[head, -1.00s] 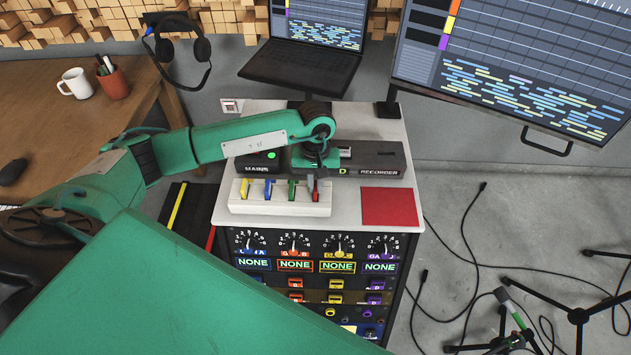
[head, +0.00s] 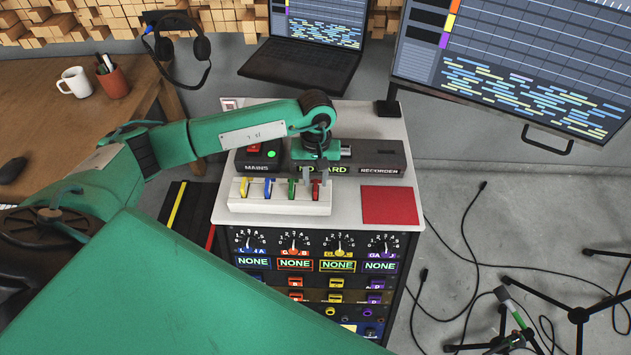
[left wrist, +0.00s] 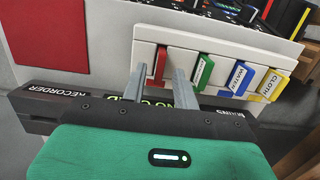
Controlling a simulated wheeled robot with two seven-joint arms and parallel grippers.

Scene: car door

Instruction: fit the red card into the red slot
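The red card (head: 315,190) stands upright at the right end of a white rack (head: 280,207), beside the green, blue and yellow cards. My left gripper (head: 315,178) is over the rack's right end, pointing down. In the left wrist view its two fingers (left wrist: 157,72) are apart, with the red card (left wrist: 160,62) showing between their tips. Whether they touch it I cannot tell. Behind the rack is the black recorder (head: 380,157), its display partly covered by my gripper but seeming to read "NO CARD". I cannot make out a red slot. My right gripper is not in view.
A flat red square (head: 389,205) lies right of the rack on the white cabinet top (head: 355,122). A laptop (head: 300,68) and a large monitor (head: 520,70) stand behind. A box marked MAINS (head: 258,158) is left of my gripper. Cables lie on the floor at right.

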